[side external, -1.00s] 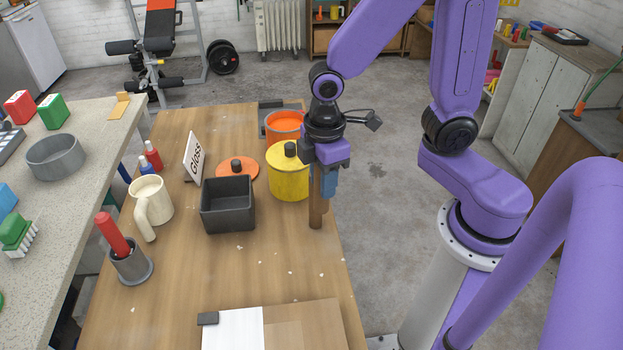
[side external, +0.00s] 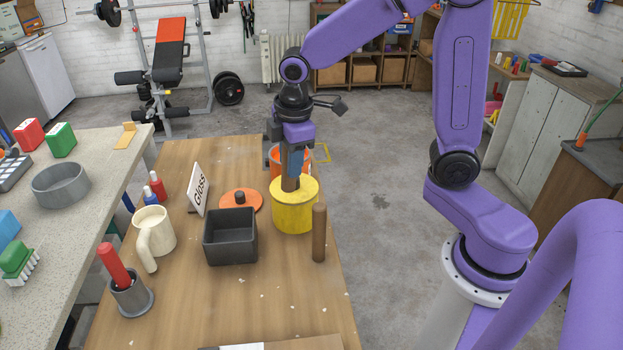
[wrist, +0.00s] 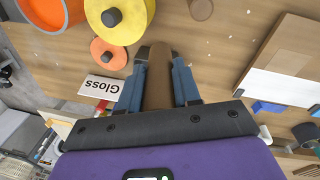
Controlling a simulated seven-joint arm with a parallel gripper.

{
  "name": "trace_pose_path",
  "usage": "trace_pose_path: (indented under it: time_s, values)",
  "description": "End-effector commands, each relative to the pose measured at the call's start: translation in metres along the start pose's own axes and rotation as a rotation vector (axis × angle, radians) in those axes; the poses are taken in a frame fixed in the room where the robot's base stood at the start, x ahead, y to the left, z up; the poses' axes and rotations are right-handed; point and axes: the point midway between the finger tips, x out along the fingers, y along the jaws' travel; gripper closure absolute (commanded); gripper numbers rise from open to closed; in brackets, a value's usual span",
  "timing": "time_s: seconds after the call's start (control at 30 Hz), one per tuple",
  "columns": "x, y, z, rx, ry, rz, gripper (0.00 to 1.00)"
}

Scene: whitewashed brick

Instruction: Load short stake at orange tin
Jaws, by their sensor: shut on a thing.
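My gripper (side external: 292,160) is shut on a brown stake (wrist: 158,80), whose upper part sits between the blue fingers in the wrist view. In the side view the held stake hangs roughly upright, its lower end overlapping the yellow tin's lid knob; I cannot tell whether they touch. The orange tin (side external: 275,153) is open and stands behind the yellow tin (side external: 295,212), partly hidden by the gripper and stake. Its orange lid (side external: 241,200), with a dark knob, lies on the table. A second brown stake (side external: 319,233) stands upright right of the yellow tin.
A dark square box (side external: 230,240), a Gloss sign (side external: 198,188), a cream mug (side external: 153,232) and a grey holder (side external: 132,300) with a red-handled tool stand on the left of the wooden table (side external: 275,300). The table's near middle is mostly clear.

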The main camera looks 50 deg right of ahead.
Motion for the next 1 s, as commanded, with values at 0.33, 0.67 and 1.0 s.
trace_pose_path:
  time_s: [0.33,0.67,1.0]
  values:
    - [0.020,0.142,0.039,0.008,0.020,0.105,0.98]
    - [0.034,0.221,0.094,0.008,0.034,0.169,0.98]
    - [0.077,0.228,0.107,0.003,0.039,0.196,0.98]
